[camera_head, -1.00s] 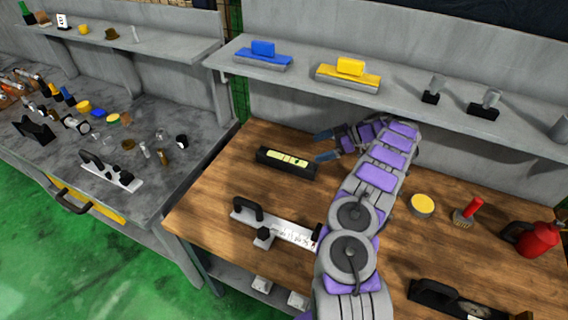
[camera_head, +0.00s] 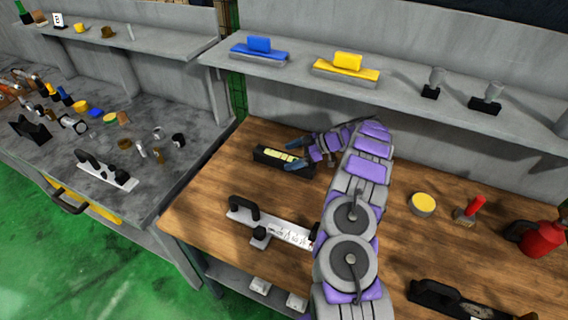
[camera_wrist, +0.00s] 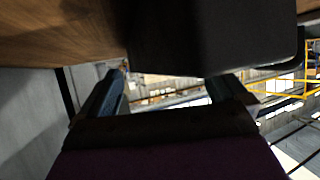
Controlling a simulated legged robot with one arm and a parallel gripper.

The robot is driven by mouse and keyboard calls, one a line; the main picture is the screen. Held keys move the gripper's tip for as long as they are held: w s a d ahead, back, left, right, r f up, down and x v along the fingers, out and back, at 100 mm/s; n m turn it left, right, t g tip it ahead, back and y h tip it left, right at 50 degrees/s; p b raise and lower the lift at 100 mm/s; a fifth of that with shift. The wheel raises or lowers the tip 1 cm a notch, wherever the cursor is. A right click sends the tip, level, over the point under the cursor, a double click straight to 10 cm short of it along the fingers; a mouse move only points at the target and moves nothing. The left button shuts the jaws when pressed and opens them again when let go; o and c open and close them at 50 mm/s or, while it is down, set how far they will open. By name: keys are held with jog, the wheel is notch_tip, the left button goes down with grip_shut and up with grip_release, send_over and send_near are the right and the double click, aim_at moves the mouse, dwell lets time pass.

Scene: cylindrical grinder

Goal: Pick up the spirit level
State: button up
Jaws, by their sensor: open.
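The spirit level (camera_head: 270,157) is a black bar with a pale yellow-green vial strip, lying on the wooden bench near its back left. My gripper (camera_head: 293,154) is open at the level's right part, with a finger on either side of it in the head view; contact cannot be told. In the wrist view a large dark block, likely the level (camera_wrist: 205,35), fills the top centre, just beyond the fingertips of my gripper (camera_wrist: 168,88). The level's right end is partly hidden by the gripper.
A white measuring tool with a black handle (camera_head: 245,207) lies in front of the level on the wooden bench (camera_head: 205,190). A grey shelf (camera_head: 400,88) with blue and yellow blocks overhangs the back. A yellow-topped tin (camera_head: 422,204) and red bottle (camera_head: 541,238) stand at right.

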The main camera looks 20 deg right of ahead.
jog(key=shift+w+f, duration=0.15)
jog(key=shift+f, duration=0.05)
jog(key=shift+a, duration=0.3)
jog(key=shift+c, duration=0.6)
jog(key=shift+a, duration=0.3)
jog(key=c, duration=0.3)
jog(key=shift+d, duration=0.35)
jog(key=c, duration=0.7)
jog(key=shift+a, duration=0.15)
grip_shut()
